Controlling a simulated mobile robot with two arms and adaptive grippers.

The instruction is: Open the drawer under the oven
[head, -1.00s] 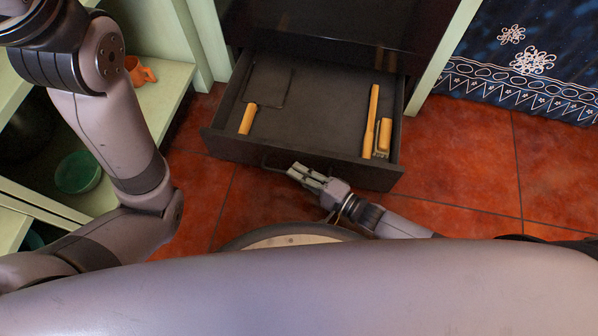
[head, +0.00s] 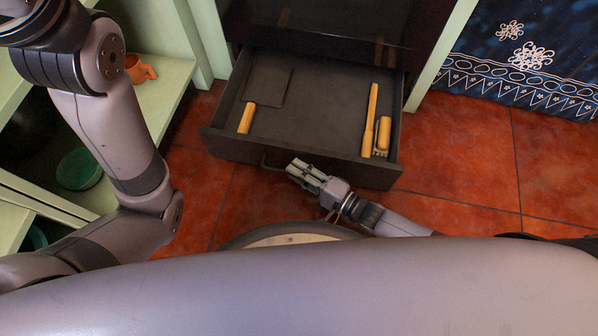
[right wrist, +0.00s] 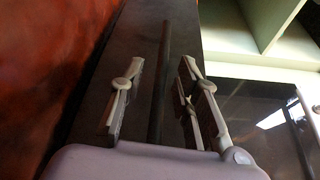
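The dark drawer (head: 330,165) under the oven (head: 330,30) stands pulled out, showing its grey inside. It holds a flat dark-bladed tool with a yellow handle (head: 247,118) and yellow-handled utensils (head: 370,120) at the right. My right gripper (head: 298,168) is in front of the drawer front, near its bar handle (head: 264,162). In the right wrist view, the bar handle (right wrist: 161,85) runs between the two spread fingers (right wrist: 158,105), with gaps on both sides. My left arm shows at the left, but its gripper is out of view.
A pale green shelf unit (head: 170,95) at the left holds an orange cup (head: 138,70) and a green bowl (head: 78,169). A blue patterned cloth (head: 530,60) hangs at the right. Red floor tiles (head: 460,160) right of the drawer are clear.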

